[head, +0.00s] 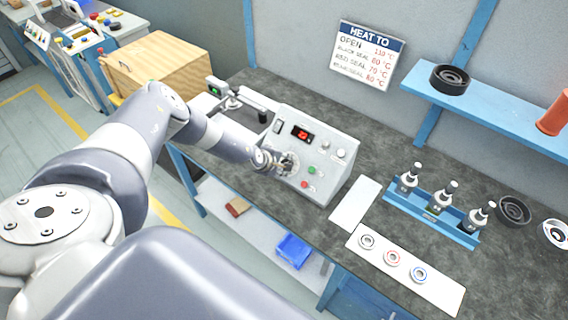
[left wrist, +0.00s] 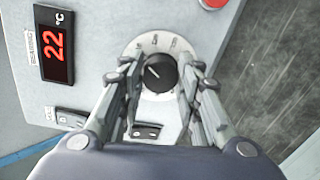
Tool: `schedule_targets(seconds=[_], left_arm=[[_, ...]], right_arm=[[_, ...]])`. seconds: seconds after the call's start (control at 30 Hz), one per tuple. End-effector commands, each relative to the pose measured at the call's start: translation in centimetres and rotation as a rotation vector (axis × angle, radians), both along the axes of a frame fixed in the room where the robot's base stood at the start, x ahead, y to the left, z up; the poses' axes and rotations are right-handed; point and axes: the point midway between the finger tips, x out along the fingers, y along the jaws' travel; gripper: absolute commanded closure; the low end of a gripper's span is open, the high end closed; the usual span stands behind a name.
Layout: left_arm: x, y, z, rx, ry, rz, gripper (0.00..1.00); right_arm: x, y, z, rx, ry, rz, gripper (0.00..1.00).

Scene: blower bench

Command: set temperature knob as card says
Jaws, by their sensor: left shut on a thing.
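The grey control box (head: 325,150) stands on the bench with a red lit display (head: 302,134). In the left wrist view the display (left wrist: 54,45) reads 22 °C. The black temperature knob (left wrist: 158,73) sits on a pale round dial with markings, its white pointer line towards the upper left. My left gripper (head: 283,164) is at the box's front; in the left wrist view its fingers (left wrist: 160,80) are shut on the knob from both sides. The card (head: 366,56) on the wall is headed HEAT TO and lists temperatures for open and seal colours. My right gripper is out of view.
A white mat (head: 437,290) holds black, red and blue ringed parts. A blue rack (head: 430,222) holds three bottles. A black ring (head: 514,210) lies right of it. A blue shelf (head: 490,108) and wooden box (head: 160,68) are also near. A green button (head: 311,170) is beside the knob.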

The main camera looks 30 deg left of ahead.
Motion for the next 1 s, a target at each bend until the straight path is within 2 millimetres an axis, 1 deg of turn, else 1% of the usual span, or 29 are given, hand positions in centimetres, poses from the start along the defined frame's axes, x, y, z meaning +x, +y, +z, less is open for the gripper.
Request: schedule_targets(seconds=[0.07, 0.1, 0.17, 0.5, 0.63, 0.77, 1.0], left_arm=[[0.0, 0.0, 0.0, -0.001, 0.0, 0.001, 0.92], [0.0, 0.0, 0.0, -0.001, 0.0, 0.001, 0.62], [0.0, 0.0, 0.0, -0.001, 0.0, 0.001, 0.48], [0.0, 0.0, 0.0, -0.001, 0.0, 0.001, 0.48], [-0.3, 0.0, 0.4, -0.001, -0.001, 0.0, 0.48], [-1.0, 0.1, 1.4, -0.002, -0.002, 0.0, 0.48], [-3.3, 0.4, 4.0, -0.002, -0.002, 0.001, 0.48]], right_arm=[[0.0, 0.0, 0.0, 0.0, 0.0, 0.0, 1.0], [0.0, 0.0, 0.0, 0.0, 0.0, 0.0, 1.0], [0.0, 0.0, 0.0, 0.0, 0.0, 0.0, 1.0], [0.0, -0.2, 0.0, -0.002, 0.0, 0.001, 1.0], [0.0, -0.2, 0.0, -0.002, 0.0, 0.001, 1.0], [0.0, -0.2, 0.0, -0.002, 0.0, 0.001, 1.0], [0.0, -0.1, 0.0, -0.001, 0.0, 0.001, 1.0]])
